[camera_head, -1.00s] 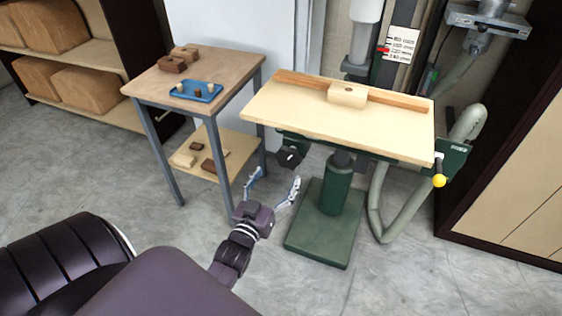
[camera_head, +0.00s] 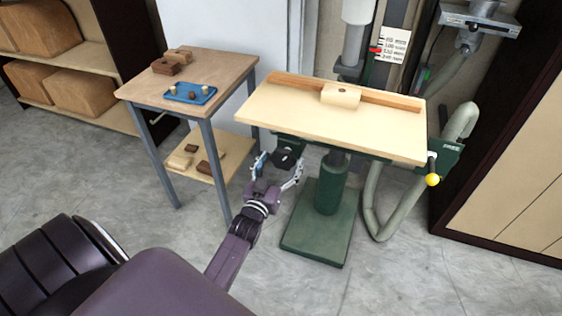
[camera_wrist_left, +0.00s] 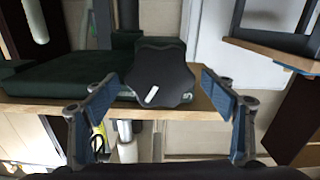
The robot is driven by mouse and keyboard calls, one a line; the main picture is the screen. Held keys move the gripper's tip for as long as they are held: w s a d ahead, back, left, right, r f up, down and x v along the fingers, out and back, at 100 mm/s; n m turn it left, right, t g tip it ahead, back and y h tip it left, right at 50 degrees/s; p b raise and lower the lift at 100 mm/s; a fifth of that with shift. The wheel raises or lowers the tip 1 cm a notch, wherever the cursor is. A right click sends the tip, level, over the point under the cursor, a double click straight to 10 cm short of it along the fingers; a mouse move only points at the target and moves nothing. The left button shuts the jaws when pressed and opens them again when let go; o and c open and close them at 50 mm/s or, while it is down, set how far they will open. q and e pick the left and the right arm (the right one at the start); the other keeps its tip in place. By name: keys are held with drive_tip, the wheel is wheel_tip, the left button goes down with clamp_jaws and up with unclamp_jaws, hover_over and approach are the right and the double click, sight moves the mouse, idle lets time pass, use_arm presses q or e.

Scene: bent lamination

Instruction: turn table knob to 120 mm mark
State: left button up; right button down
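The table knob (camera_head: 286,158) is a black lobed knob under the left part of the wooden machine table (camera_head: 300,118). In the left wrist view the knob (camera_wrist_left: 158,75) faces me, with a white mark at its lower left. My left gripper (camera_head: 278,168) is open, its fingers on either side of the knob. In the wrist view the open fingers (camera_wrist_left: 165,105) show no contact with the knob. The mark scale (camera_head: 394,44) is a white plate with a red pointer (camera_head: 376,51) at its left; its figures are too small to read surely. My right gripper is not in view.
A side table (camera_head: 190,75) with a blue tray (camera_head: 190,93) and wood blocks stands to the left. The green machine column (camera_head: 331,185) and its base stand right of my gripper. A yellow-knobbed lever (camera_head: 432,180) is at the table's right end. Grey floor is clear in front.

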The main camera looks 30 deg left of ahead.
use_arm(q)
drive_tip(key=c, duration=1.1)
drive_tip(key=shift+m, duration=1.2)
drive_tip(key=o, duration=1.1)
drive_tip(key=shift+s, duration=0.1)
drive_tip(key=shift+s+d+f, duration=0.1)
drive_tip(key=shift+s, duration=0.15)
drive_tip(key=v, duration=1.1)
drive_tip(key=shift+s, duration=0.15)
